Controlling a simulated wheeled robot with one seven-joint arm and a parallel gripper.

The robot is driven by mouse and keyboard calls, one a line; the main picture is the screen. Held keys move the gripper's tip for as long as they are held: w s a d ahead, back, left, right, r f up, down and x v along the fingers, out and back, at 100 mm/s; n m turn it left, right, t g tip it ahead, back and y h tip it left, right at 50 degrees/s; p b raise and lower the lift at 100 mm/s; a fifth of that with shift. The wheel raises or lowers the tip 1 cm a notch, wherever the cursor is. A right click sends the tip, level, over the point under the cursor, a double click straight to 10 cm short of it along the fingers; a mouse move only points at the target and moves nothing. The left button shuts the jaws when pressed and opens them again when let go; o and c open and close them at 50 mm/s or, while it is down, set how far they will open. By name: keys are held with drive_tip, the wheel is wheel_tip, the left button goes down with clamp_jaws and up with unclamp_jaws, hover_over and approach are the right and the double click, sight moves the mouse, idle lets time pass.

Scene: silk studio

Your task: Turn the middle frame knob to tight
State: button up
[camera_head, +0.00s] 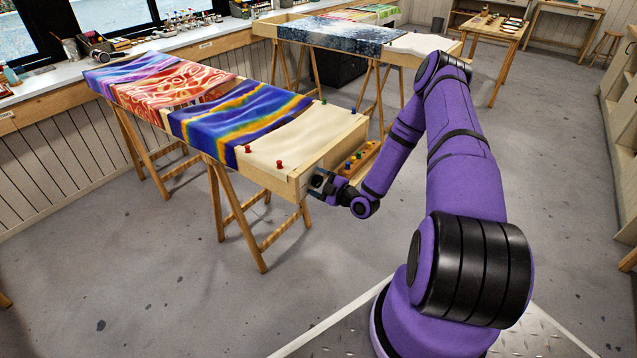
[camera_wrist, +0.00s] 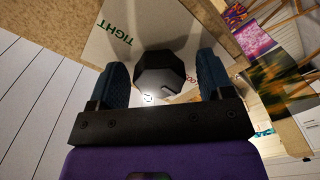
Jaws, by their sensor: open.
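The dark, many-sided knob (camera_wrist: 160,75) shows in the wrist view on a pale plate (camera_wrist: 120,55). My gripper (camera_wrist: 161,82) is open, with one blue finger on each side of the knob and gaps between. A white mark sits at the knob's lower edge. In the head view my gripper (camera_head: 322,186) is at the near end of the wooden frame (camera_head: 292,187), where it hides most of the knob.
Silk in bright colours (camera_head: 235,115) is stretched along the frame, with red pins (camera_head: 279,164) at its pale end. A wooden ledge with several coloured pegs (camera_head: 357,160) is beside my wrist. Trestle legs (camera_head: 238,220) stand below.

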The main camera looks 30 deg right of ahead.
drive_tip(key=c, duration=0.9)
drive_tip(key=shift+c, duration=0.2)
